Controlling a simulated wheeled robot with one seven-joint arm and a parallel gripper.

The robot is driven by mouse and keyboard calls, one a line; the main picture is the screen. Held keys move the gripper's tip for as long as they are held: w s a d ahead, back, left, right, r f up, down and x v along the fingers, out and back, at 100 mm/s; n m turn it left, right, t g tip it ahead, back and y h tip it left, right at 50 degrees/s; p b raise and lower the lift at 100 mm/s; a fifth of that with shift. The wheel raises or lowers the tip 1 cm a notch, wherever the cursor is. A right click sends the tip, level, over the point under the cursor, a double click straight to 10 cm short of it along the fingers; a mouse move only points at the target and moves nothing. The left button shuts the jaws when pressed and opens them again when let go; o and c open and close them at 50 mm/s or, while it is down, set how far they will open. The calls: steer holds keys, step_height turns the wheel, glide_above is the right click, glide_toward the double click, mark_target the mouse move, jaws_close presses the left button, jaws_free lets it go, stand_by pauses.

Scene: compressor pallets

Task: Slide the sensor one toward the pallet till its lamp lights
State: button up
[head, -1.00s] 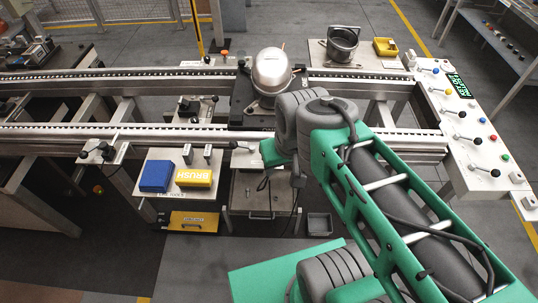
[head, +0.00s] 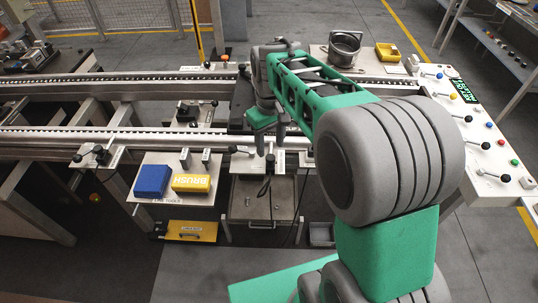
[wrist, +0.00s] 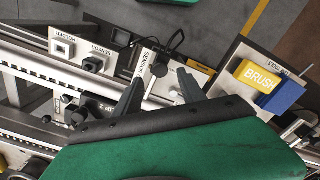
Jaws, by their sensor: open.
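What appears to be sensor one, a black block with a looped cable on a narrow white labelled plate (wrist: 144,62), sits beside the near rail in the wrist view. Its small label is hard to read. In the head view its black cable (head: 269,168) hangs below the rail. My gripper (wrist: 160,88) is open, its two dark fingers reaching over the plate's rail end; I cannot tell whether they touch anything. In the head view my gripper (head: 271,135) points down over the near rail. The dark pallet (head: 240,98) is partly hidden by my arm. I cannot make out the lamp's state.
A white shelf beside the rail holds a blue block (head: 153,180) and a yellow BRUSH block (head: 191,183). A control panel with coloured knobs (head: 486,124) stands at the right. Other small fixtures (wrist: 93,64) sit along the rail.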

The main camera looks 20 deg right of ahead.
mark_target(270, 156)
step_height(270, 156, down, 5)
steer(key=shift+f, duration=0.2)
jaws_close()
stand_by(0.5)
steer(key=shift+w+r, duration=0.1)
stand_by(0.8)
